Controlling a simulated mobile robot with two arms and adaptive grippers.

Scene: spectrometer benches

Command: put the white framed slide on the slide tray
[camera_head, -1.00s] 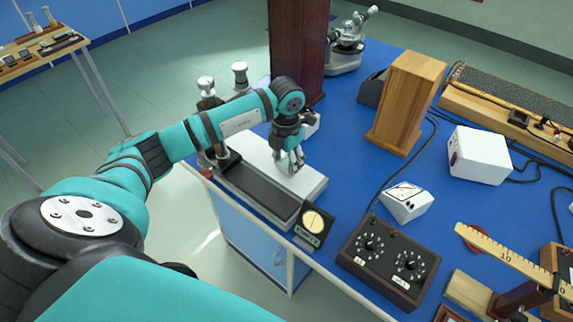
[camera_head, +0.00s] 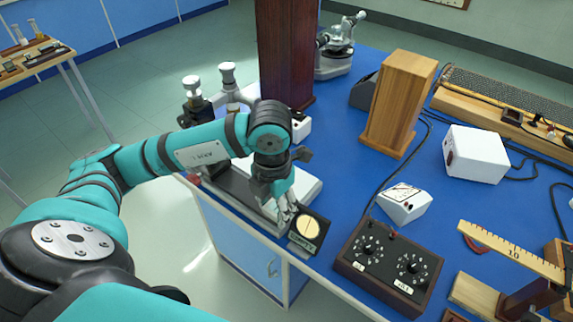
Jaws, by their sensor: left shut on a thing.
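My left gripper (camera_head: 284,214) points down over the near end of the dark strip of the bench instrument (camera_head: 312,188). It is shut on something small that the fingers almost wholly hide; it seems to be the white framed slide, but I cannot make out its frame. The fingertips are close beside the black plate with a round cream disc (camera_head: 308,228), and I cannot tell whether they touch it. I cannot pick out the slide tray for certain. My right gripper is not in view.
A control box with two dials (camera_head: 390,264), a small white meter (camera_head: 404,203), a wooden block (camera_head: 398,104) and a white box (camera_head: 475,154) stand to the right. A dark red column (camera_head: 284,55) rises behind my gripper. Blue bench top lies clear between them.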

